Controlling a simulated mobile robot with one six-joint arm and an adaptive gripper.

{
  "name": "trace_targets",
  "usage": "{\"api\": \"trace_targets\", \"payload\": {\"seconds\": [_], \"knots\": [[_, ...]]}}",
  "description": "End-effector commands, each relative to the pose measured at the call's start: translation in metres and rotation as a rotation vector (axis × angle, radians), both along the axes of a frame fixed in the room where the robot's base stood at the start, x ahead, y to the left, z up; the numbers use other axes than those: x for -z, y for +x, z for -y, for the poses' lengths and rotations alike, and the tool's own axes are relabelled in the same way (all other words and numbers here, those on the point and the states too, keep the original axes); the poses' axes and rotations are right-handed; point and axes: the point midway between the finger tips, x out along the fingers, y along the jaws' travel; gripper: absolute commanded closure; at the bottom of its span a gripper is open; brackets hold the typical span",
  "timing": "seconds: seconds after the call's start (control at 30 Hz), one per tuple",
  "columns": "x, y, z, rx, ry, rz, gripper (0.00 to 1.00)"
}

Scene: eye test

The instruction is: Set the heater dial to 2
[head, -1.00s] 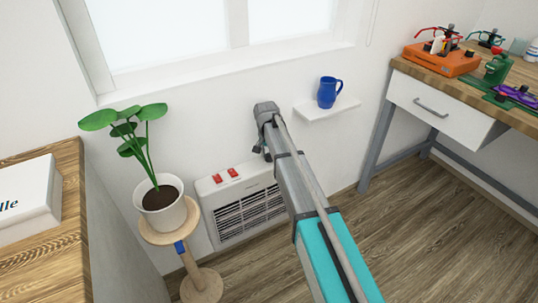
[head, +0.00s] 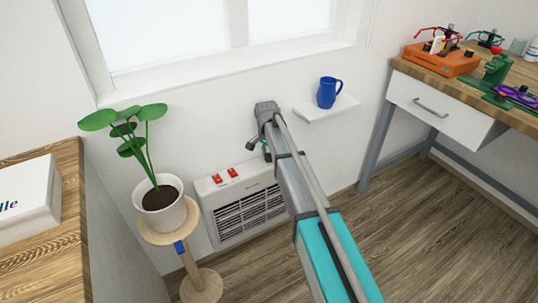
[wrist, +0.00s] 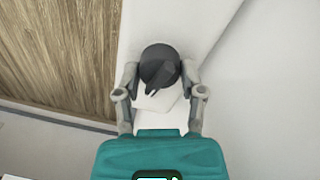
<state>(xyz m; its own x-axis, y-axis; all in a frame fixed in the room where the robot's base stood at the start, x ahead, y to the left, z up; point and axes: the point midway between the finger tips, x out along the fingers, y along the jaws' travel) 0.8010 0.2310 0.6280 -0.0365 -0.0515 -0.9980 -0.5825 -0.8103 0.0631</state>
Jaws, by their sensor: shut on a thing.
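The white heater (head: 207,200) stands against the wall below the window, with a dark slatted grille and two red switches (head: 226,174) on its top. In the head view my gripper (head: 258,146) is at the heater's back right top edge. In the wrist view the dark grey round dial (wrist: 160,62) sits on a white surface between the fingers of my gripper (wrist: 160,75). The gripper is shut on the dial, one finger on each side. A pointer-like dark shape points toward the lower left there. The numbers cannot be read, and the dial is hidden in the head view.
A potted plant (head: 160,198) on a round wooden stand is close to the heater's left. A blue mug (head: 328,92) stands on a small white wall shelf (head: 325,109) to the right. The floor in front is clear.

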Motion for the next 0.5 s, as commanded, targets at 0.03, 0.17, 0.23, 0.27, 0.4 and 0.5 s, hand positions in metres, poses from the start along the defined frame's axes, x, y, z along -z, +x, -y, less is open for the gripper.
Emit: {"api": "trace_targets", "payload": {"seconds": [0.03,0.17,0.23,0.27,0.4,0.5], "knots": [[0.0002,-0.0008,-0.003,-0.003,0.006,-0.002,0.45],[0.0002,-0.0005,-0.0023,-0.003,0.004,-0.001,0.21],[0.0001,-0.0004,-0.0019,-0.002,0.003,-0.001,0.13],[0.0001,-0.0004,-0.0017,-0.002,0.003,-0.001,0.13],[0.0001,-0.0003,-0.0012,-0.002,0.003,-0.001,0.13],[0.0,-0.0002,-0.001,-0.002,0.001,0.0,0.13]]}}
